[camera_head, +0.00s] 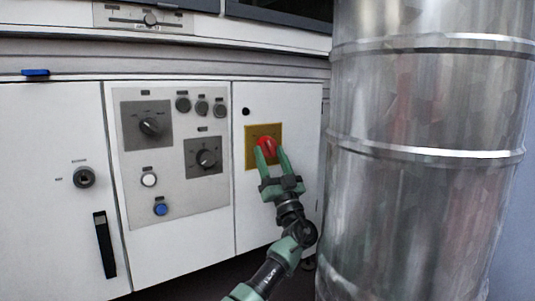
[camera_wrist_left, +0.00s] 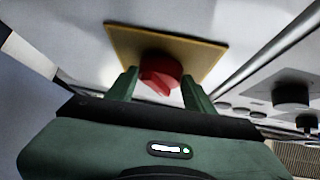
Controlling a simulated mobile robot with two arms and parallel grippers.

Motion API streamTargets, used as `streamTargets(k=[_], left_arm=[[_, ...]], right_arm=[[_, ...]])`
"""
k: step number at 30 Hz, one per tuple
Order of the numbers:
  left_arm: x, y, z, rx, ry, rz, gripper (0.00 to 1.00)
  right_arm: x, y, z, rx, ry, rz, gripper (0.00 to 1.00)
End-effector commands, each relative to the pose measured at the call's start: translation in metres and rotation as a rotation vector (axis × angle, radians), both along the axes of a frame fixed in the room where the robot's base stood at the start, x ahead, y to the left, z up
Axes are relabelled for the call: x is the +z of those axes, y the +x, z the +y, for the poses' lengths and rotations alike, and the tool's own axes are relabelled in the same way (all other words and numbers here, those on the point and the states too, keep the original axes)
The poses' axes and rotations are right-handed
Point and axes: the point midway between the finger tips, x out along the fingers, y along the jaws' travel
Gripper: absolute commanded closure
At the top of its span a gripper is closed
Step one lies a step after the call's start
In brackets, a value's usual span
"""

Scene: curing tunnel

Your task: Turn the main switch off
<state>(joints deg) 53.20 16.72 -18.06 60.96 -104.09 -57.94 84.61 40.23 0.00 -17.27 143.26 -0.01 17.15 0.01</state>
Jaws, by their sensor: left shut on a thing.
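The main switch is a red rotary knob (camera_head: 266,144) on a yellow square plate (camera_head: 250,157), on the white cabinet's right-hand panel. My left gripper (camera_head: 269,156) reaches up to it from below, with its green fingers on either side of the knob and shut on it. In the left wrist view the red knob (camera_wrist_left: 160,74) sits between the two fingertips (camera_wrist_left: 158,84), in front of the yellow plate (camera_wrist_left: 196,58). The knob's exact angle is hard to read, as the fingers cover part of it. My right gripper is not in view.
A large shiny metal duct (camera_head: 425,200) stands close on the right of the switch. A grey control panel (camera_head: 165,195) with black knobs and white and blue buttons is to the left. A black handle (camera_head: 104,245) is on the left door.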

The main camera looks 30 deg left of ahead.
Motion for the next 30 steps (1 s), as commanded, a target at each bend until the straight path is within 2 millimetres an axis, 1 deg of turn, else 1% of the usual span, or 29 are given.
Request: streamTargets(k=[1,9,26,27,28,30], left_arm=[[0.0056,-0.0004,0.0017,0.003,-0.011,-0.032,0.88],[0.0053,0.0009,0.0009,-0.001,-0.053,-0.131,0.88],[0.0056,0.0004,0.0015,0.000,-0.065,-0.162,0.88],[0.0056,0.0003,0.0015,0.000,-0.065,-0.162,0.42],[0.0056,0.0003,0.0015,0.000,-0.065,-0.162,0.38],[0.0050,0.0006,0.0011,0.000,-0.065,-0.160,0.38]], right_arm=[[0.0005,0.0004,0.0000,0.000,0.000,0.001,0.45],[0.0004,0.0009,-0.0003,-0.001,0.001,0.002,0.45],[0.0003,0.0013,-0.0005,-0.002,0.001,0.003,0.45],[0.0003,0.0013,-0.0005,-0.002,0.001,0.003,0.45],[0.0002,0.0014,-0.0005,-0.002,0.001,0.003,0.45],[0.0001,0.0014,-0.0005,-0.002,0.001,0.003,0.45]])
